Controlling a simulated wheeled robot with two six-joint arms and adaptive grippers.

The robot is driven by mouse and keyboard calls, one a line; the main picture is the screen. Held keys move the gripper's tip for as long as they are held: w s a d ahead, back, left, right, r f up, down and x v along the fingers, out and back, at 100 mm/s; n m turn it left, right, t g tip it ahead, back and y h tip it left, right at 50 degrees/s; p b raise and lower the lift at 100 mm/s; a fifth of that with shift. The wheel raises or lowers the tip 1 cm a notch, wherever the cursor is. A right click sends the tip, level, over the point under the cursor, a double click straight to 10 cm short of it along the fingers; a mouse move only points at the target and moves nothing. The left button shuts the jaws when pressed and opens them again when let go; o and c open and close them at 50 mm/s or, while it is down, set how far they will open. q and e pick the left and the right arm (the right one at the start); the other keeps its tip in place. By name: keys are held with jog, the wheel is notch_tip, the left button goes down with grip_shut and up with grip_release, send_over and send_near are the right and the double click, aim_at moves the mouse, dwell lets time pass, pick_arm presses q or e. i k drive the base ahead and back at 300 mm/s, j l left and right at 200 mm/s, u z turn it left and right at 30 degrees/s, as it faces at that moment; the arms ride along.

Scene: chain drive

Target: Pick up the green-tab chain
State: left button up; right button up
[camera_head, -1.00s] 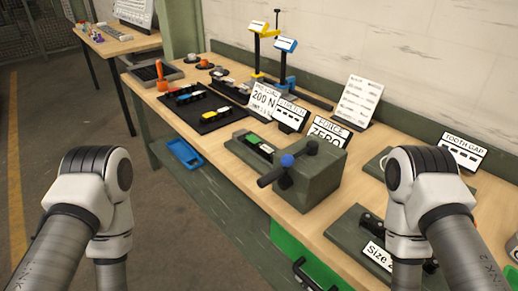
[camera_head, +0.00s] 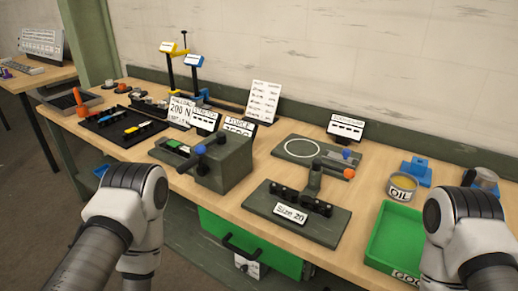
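A small green piece (camera_head: 172,144) shows on the left part of the grey-green bench fixture (camera_head: 224,172), with a white piece beside it. I cannot tell whether it is the tab of a chain. A black tray (camera_head: 126,145) at the left holds dark strips with small coloured tabs, yellow among them; a green tab cannot be made out there. My two arms show at the lower left and lower right, in front of the workbench. Both of my grippers are out of the picture, below the frame.
A dark plate labelled Size 20 (camera_head: 329,231) lies mid-bench. A flat board with a white ring (camera_head: 302,148) lies behind. Signs and yellow and blue stands line the back. A green drawer (camera_head: 262,249) hangs below.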

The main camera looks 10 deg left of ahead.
aim_at(174, 147)
jog(key=i+j+z, duration=0.1)
jog(key=j+z, duration=1.3)
jog(key=k+j+z, duration=0.15)
jog(key=j+z, duration=0.35)
